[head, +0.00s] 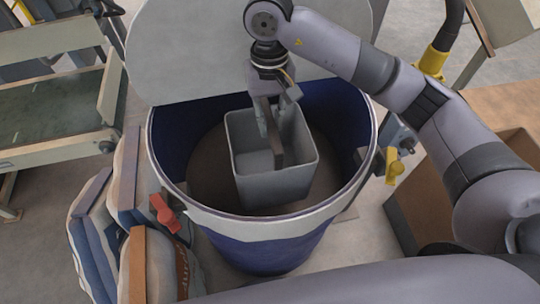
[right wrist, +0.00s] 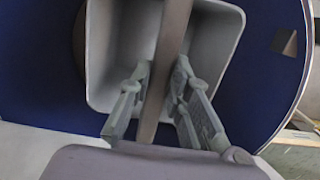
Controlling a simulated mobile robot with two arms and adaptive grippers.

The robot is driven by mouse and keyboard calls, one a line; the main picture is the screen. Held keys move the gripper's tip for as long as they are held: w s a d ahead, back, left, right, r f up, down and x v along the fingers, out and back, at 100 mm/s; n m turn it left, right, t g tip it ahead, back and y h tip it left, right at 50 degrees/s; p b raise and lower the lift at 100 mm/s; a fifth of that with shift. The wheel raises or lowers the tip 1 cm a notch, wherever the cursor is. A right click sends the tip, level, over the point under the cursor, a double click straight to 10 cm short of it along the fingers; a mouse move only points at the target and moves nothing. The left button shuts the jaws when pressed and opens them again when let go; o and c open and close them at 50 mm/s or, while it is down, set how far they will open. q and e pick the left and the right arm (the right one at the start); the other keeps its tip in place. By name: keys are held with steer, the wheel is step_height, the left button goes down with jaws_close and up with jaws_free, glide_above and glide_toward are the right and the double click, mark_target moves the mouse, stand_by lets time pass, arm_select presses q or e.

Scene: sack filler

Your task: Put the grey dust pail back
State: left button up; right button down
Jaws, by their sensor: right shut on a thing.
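The grey dust pail (head: 272,190) is a square, open-topped bucket with a flat brown handle bar (head: 276,148) across its top. It is inside the mouth of a large blue drum (head: 262,247) with a pale rim. I cannot tell whether it hangs or touches the drum's floor. My right gripper (head: 268,122) comes down from above and is shut on the handle. In the right wrist view the fingers (right wrist: 158,88) close on both sides of the bar, with the pail (right wrist: 112,45) behind. My left gripper is not in view.
A large pale round lid (head: 185,45) stands raised behind the drum. A red latch (head: 165,213) and a yellow one (head: 393,166) stick out at its sides. Filled sacks (head: 92,235) crowd the left; a brown box (head: 425,205) stands right. A bench (head: 60,110) is farther left.

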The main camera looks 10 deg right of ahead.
step_height(320, 180, down, 13)
steer(key=p, duration=0.2)
steer(key=shift+r, duration=0.15)
steer(key=shift+w, duration=0.1)
steer(key=c, duration=1.5)
jaws_free()
